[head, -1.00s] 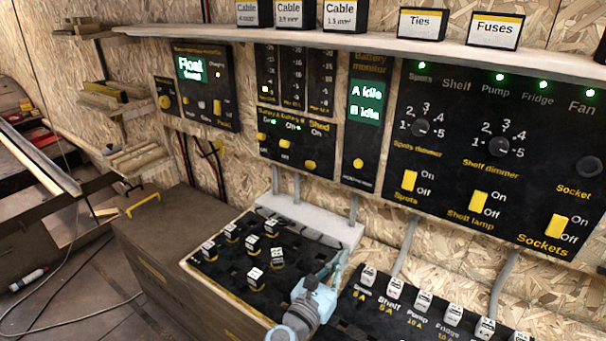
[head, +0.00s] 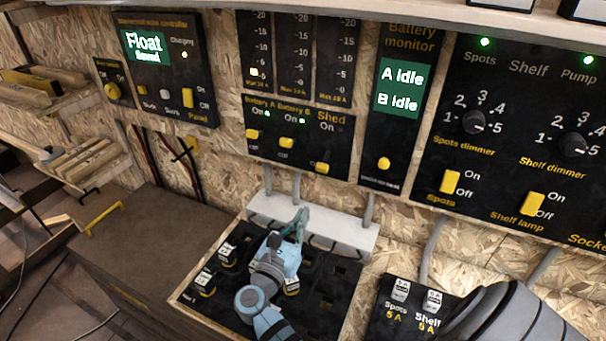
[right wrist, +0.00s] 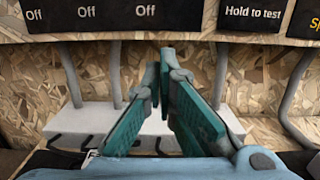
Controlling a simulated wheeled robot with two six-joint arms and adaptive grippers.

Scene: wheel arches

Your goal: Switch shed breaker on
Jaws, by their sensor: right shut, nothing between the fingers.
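The shed breaker is a yellow switch (head: 322,168) under the label "Shed" on a black panel (head: 340,150) on the wall. Its lever sits low, well below its "On" mark, while the Battery A switch (head: 253,134) and Battery B switch (head: 286,142) sit higher, close to theirs. My right gripper (head: 299,220) is below the panel, in front of the pale ledge, apart from the switch. In the right wrist view its teal fingers (right wrist: 160,65) are shut and empty, below a row of "Off" labels. My left gripper is not in view.
A tray (head: 340,312) with several labelled blocks lies below my right gripper. Grey conduits run down the wall to a pale ledge (head: 345,235). The battery monitor (head: 400,110) and a larger switch panel (head: 500,150) are to the right. A shelf overhangs the top.

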